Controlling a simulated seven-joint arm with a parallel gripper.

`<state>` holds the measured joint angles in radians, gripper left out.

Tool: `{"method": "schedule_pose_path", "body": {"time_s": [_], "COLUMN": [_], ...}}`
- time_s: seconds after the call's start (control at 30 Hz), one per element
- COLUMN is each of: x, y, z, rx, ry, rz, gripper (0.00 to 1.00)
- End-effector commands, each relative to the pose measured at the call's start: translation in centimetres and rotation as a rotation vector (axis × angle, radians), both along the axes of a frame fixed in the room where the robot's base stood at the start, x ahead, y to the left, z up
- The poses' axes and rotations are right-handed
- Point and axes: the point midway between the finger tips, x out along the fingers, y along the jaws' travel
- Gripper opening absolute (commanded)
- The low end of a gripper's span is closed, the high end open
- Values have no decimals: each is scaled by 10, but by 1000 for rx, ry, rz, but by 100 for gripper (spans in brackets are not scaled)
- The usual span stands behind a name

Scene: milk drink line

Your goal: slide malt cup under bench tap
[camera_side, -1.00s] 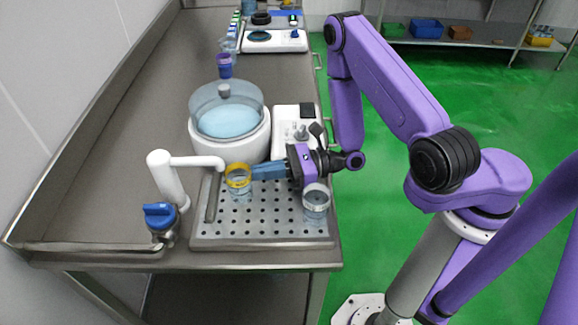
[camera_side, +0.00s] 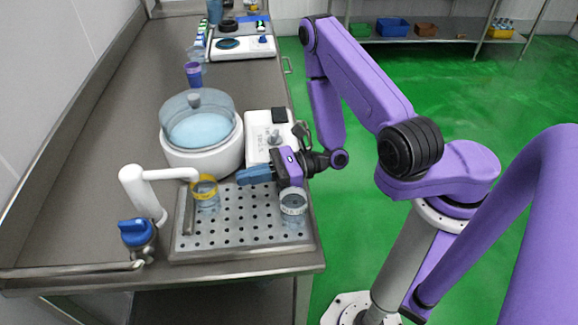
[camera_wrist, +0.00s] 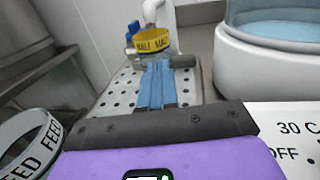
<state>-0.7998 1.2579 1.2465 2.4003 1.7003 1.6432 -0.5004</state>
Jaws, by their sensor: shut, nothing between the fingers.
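The malt cup (camera_side: 207,198) is clear with a yellow band and stands upright on the perforated drip tray (camera_side: 245,244). Its yellow band (camera_wrist: 152,41) also shows in the wrist view, beyond my fingertips. The white bench tap (camera_side: 150,190) has a blue handle, and its spout end overlaps the cup's left rim in the side view. My gripper (camera_side: 239,177) is shut and empty, with its blue fingers pointing at the cup and a small gap between in the side view. The fingers (camera_wrist: 156,68) lie together in the wrist view.
A second clear cup with a white band (camera_side: 293,203) stands at the tray's right, close to my wrist. A white lidded vat (camera_side: 200,155) and a white scale-like device (camera_side: 258,124) stand behind the tray. A purple cup (camera_side: 194,74) is farther back.

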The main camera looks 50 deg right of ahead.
Motion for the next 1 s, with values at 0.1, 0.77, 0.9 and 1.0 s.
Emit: {"method": "schedule_pose_path", "body": {"time_s": [0.1, 0.77, 0.9, 1.0], "x": [-12, -56, -58, -60], "y": [-21, -80, -78, -75], "z": [0, 0, 4, 9], "rx": [1, -1, -22, -50], "ry": [4, -2, -19, -46], "rz": [-9, 5, 75, 177], "gripper": [0, 0, 0, 0]}}
